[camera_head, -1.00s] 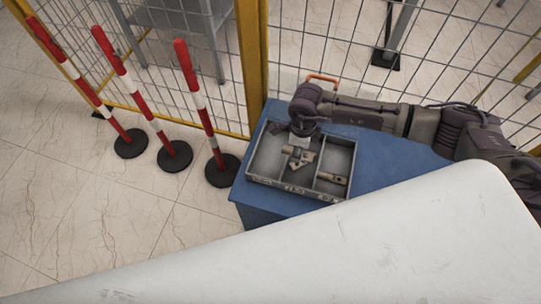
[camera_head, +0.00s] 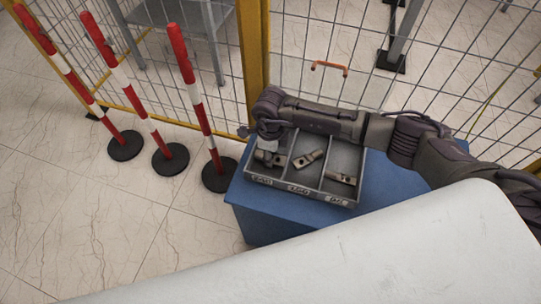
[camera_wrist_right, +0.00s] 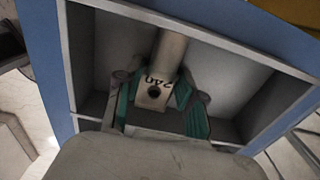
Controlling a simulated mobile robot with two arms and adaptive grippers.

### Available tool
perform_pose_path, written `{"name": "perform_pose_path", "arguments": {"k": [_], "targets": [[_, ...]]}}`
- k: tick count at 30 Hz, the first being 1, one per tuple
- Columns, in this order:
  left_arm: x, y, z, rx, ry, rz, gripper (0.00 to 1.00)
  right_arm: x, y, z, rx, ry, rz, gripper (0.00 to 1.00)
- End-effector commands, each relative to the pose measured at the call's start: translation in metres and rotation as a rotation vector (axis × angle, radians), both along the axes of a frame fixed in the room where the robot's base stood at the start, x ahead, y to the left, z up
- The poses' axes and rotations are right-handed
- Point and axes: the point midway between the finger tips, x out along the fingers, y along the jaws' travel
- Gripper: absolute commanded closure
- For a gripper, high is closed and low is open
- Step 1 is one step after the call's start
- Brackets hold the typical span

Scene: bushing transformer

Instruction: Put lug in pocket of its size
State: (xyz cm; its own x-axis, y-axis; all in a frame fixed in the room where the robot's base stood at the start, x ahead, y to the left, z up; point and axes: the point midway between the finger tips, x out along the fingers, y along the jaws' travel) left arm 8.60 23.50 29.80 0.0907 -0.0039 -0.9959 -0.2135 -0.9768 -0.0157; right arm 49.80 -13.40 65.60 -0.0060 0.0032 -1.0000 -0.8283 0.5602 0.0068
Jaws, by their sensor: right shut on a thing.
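My right gripper (camera_head: 268,146) is over the left compartment of a grey tray (camera_head: 312,195). It is shut on a metal lug (camera_head: 270,158), which is low in that compartment. In the right wrist view the lug (camera_wrist_right: 168,62) lies between the green-padded fingers (camera_wrist_right: 157,98); its flat end has a hole and a marking that looks like 240, upside down. I cannot tell if it touches the floor. A second lug (camera_head: 309,158) lies slanted in the middle compartment, and a third lug (camera_head: 342,178) lies in the right one. The compartment fronts carry labels, the left perhaps 240. My left gripper is not in view.
The tray stands on a blue cabinet (camera_head: 385,192). A wire fence (camera_head: 350,50) with a yellow post (camera_head: 255,60) is close behind. Red and white posts (camera_head: 195,95) stand to the left. A white surface (camera_head: 400,250) fills the foreground.

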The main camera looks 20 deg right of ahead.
Motion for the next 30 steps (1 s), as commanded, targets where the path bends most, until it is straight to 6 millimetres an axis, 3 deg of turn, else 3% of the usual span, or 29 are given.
{"name": "perform_pose_path", "arguments": {"k": [7, 8, 12, 24, 30], "targets": [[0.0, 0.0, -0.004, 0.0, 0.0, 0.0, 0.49, 0.0, 0.0, -0.004, 0.001, -0.001, 0.0, 1.0], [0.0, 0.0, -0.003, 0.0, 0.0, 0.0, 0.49, 0.0, 0.0, -0.003, 0.0, 0.0, 0.0, 0.57], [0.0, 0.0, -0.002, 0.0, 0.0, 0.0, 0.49, 0.0, 0.0, -0.002, 0.0, 0.0, 0.0, 0.37], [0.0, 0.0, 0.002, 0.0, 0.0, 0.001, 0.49, 0.001, 0.0, 0.007, 0.001, -0.002, 0.001, 0.37], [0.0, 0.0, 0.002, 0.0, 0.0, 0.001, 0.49, 0.002, 0.0, 0.044, 0.002, -0.005, 0.001, 0.37]]}}
